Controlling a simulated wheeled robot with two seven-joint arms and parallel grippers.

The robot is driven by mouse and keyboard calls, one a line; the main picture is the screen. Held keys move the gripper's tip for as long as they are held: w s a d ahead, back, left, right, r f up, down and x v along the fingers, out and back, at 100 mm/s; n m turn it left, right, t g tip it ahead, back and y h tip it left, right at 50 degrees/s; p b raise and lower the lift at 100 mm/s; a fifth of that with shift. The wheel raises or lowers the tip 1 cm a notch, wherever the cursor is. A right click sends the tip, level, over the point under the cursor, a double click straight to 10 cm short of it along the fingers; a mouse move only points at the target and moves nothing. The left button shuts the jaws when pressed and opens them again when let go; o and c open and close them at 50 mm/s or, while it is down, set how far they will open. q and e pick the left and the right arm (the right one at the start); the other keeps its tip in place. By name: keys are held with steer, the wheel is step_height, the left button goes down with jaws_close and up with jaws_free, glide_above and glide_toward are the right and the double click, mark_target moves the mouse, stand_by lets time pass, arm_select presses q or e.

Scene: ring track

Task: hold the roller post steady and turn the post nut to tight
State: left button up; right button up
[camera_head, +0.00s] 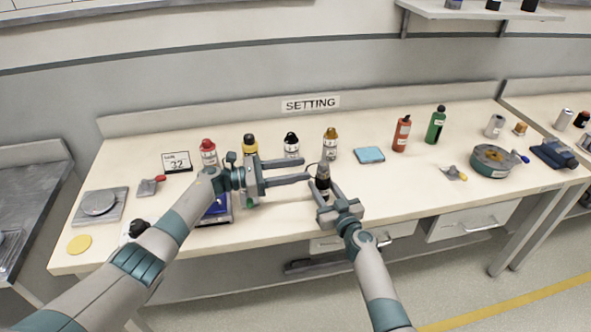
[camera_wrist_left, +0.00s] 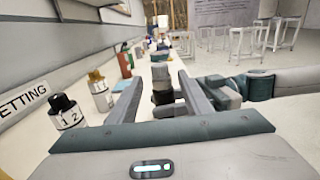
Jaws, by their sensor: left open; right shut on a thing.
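The roller post (camera_head: 323,172) stands upright near the front middle of the bench, a small dark cylinder with a lighter band. My right gripper (camera_head: 327,188) is shut on its lower part from the front. My left gripper (camera_head: 311,169) is open and comes in level from the left, its fingertips close to the post's upper part. In the left wrist view the post (camera_wrist_left: 162,84) shows between the two open fingers, towards their far ends, with no visible contact. The post nut cannot be told apart from the dark top of the post.
Bottles with red, yellow, black and gold caps (camera_head: 331,146) stand behind my left gripper. A blue pad (camera_head: 369,155), a red bottle (camera_head: 402,134) and a green bottle (camera_head: 436,125) are to the right.

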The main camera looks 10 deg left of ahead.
stand_by(0.4)
arm_select(q)
steer(key=w+r+n+t+y, duration=0.7)
steer(key=w+n+t+y, duration=0.1)
steer(key=t, duration=0.3)
steer(key=s+a+r+n+t+y, duration=0.2)
steer(key=s+a+n+t+y, duration=0.15)
steer(key=n+y, duration=0.35)
steer(key=g+y, duration=0.2)
steer(key=y, duration=0.1)
glide_toward(324, 166)
steer(key=w, duration=0.3)
steer(key=shift+w+a+f+m, duration=0.1)
steer(key=shift+w+f+m, duration=0.05)
steer(key=shift+m, duration=0.25)
steer(key=shift+w, duration=0.1)
steer(key=w, duration=1.1)
steer(key=shift+w, duration=0.4)
